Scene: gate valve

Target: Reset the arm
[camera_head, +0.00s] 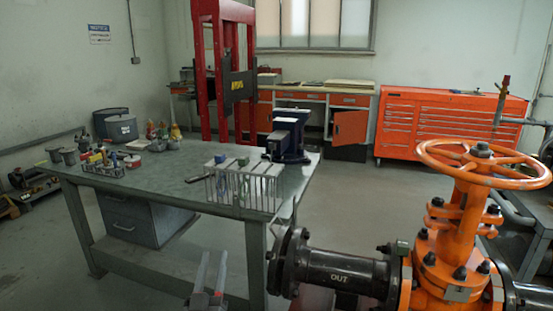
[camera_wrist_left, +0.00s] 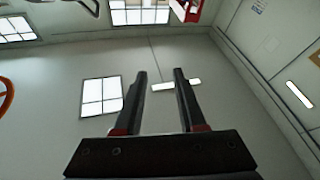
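My left gripper (camera_head: 213,258) stands at the bottom of the head view, fingers pointing up, in front of the workbench and left of the pipe. In the left wrist view its two fingers (camera_wrist_left: 160,75) are spread apart with nothing between them. The orange gate valve (camera_head: 456,240) with its round handwheel (camera_head: 436,151) stands at the right of the head view, well apart from my left gripper. A piece of an orange-red rim (camera_wrist_left: 5,97) shows at the left edge of the wrist view. My right gripper is not in view.
A workbench (camera_head: 150,185) holds a wire rack (camera_head: 244,186), a vise (camera_head: 288,140) and several small items. An orange tool cabinet (camera_head: 440,125) stands behind. Open floor lies between bench and cabinet.

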